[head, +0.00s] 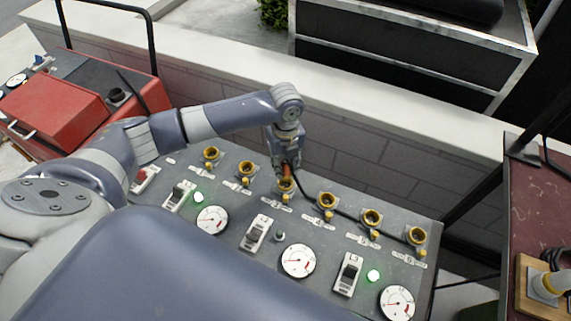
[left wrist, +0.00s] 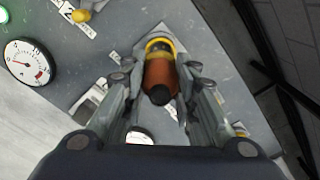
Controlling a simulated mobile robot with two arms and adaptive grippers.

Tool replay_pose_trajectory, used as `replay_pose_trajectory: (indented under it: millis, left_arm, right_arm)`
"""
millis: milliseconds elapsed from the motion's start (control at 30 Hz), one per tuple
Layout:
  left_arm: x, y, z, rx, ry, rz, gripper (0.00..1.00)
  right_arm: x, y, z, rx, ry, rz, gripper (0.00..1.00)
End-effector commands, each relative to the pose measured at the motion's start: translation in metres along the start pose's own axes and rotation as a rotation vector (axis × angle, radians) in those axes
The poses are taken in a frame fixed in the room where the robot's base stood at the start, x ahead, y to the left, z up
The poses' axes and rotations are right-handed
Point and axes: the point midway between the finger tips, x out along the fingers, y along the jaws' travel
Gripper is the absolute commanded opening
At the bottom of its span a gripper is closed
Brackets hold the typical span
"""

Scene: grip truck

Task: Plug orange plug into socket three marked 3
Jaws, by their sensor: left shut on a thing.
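The orange plug (head: 287,170) is held upright by my left gripper (head: 284,174) at the third socket (head: 286,186) from the left on the sloped grey panel. In the left wrist view the plug (left wrist: 160,76) lies between both fingers, its far end within or against the yellow socket ring (left wrist: 160,45). I cannot tell how deep it sits. A dark cable runs from the plug to the right across the panel. The number by this socket is not readable; a label (left wrist: 66,9) beside the neighbouring socket seems to read 2. My right gripper is not in view.
Other yellow-ringed sockets stand in the row, with the fourth (head: 327,201) closest on the right. Switches, round gauges (head: 298,261) and green lamps lie in front. A low brick wall (head: 365,165) stands behind. A red box (head: 60,110) is at left.

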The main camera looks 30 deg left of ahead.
Motion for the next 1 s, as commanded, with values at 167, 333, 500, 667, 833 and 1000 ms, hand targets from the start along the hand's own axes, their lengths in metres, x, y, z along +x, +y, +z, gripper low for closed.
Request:
replay_pose_trajectory:
  millis: [167,333,500,667,833,1000]
  left_arm:
    - [-0.001,0.0,0.0,0.0,0.0,-0.001,0.0]
    - [0.0,0.0,0.0,0.0,0.0,-0.001,0.0]
    - [0.004,-0.001,-0.001,0.0,0.001,-0.001,0.0]
    - [0.008,-0.001,-0.001,0.0,0.001,0.0,0.0]
    - [0.01,-0.001,0.0,0.0,0.0,0.0,0.0]
    - [0.01,-0.001,0.0,0.0,0.0,0.0,0.0]
  right_arm:
    - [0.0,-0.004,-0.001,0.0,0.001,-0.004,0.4]
    - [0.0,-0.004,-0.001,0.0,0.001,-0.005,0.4]
    - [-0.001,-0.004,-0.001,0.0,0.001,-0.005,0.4]
    - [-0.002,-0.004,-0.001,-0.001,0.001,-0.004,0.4]
    - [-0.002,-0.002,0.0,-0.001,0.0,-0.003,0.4]
    - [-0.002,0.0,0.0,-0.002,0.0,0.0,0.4]
